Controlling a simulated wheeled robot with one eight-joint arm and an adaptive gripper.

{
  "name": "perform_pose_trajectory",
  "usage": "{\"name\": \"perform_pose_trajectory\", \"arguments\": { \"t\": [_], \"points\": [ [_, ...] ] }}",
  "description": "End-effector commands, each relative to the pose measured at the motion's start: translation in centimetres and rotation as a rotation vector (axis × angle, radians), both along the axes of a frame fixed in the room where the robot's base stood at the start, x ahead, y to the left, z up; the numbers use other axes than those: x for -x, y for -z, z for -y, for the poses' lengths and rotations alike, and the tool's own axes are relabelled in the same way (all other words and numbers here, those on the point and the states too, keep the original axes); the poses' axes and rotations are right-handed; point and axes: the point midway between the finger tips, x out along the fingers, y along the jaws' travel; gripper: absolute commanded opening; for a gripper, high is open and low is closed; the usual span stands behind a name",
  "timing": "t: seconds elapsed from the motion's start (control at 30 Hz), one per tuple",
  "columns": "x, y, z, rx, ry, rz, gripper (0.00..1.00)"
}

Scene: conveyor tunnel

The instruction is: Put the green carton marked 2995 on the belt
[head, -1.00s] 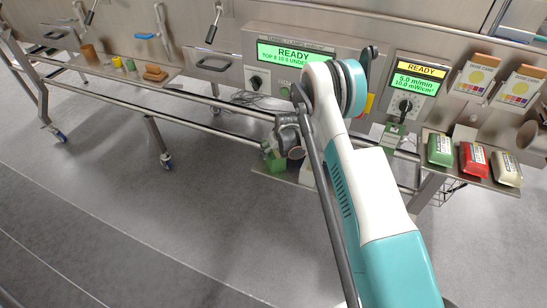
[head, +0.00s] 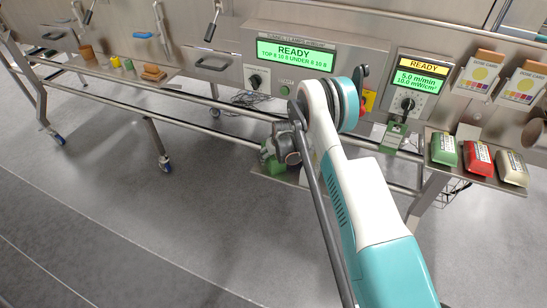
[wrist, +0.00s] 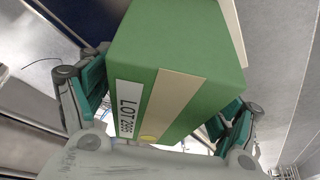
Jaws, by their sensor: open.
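The green carton (wrist: 180,52) fills the middle of the wrist view. My gripper (wrist: 165,105) is open, with one finger on each side of the carton. I cannot tell whether the fingers touch it. In the head view a small part of the green carton (head: 275,168) shows below my gripper (head: 272,155), low in front of the machine. The belt is not clearly visible in either view.
The steel machine carries a lamp display (head: 294,52) and a speed display (head: 416,82). A shelf at the right holds a green pack (head: 444,149), a red pack (head: 477,158) and a beige pack (head: 511,168). A rail (head: 190,110) runs along the front. The grey floor is clear.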

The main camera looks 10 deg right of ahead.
Motion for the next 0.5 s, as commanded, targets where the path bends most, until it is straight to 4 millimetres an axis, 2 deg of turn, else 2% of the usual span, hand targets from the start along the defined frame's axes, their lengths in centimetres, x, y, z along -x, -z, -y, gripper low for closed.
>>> {"name": "perform_pose_trajectory", "arguments": {
  "t": [0.43,0.47,0.5],
  "points": [
    [0.00,0.28,0.01,0.000,0.000,0.000,0.82],
    [0.00,0.28,0.01,0.000,0.000,0.000,0.79],
    [0.00,0.28,0.01,0.000,0.000,0.000,0.70]
  ]
}}
